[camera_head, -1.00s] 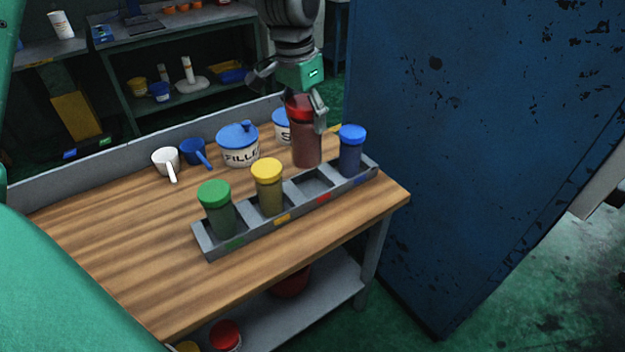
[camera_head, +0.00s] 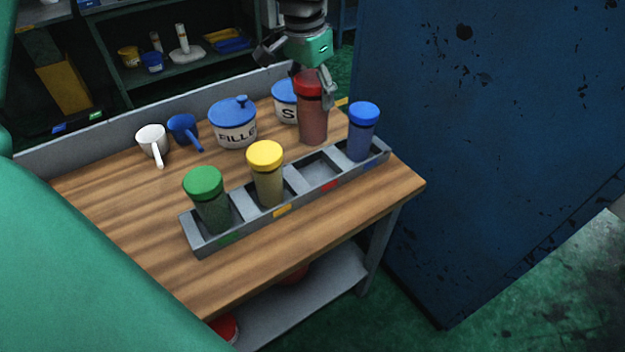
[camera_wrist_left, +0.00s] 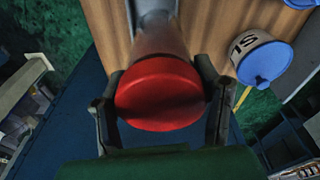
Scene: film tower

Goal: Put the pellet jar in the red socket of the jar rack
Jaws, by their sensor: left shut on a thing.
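The pellet jar (camera_head: 313,120), dark red with a red lid, is upright in my left gripper (camera_head: 304,78). In the left wrist view the gripper's fingers sit on both sides of the red lid (camera_wrist_left: 160,97). The grey jar rack (camera_head: 262,216) stands on the wooden bench. Its red socket (camera_head: 321,170), marked by a red label, is empty. The jar shows just behind and above this socket; its exact height is unclear. The green jar (camera_head: 209,200), yellow jar (camera_head: 267,175) and blue jar (camera_head: 362,133) stand in the other sockets. My right gripper is not in view.
A blue-lidded filler pot (camera_head: 234,124), another blue-lidded pot (camera_head: 285,101), a white scoop (camera_head: 152,142) and a blue scoop (camera_head: 184,130) stand behind the rack. A tall blue cabinet (camera_head: 480,150) is right of the bench. The bench's front left (camera_head: 130,225) is clear.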

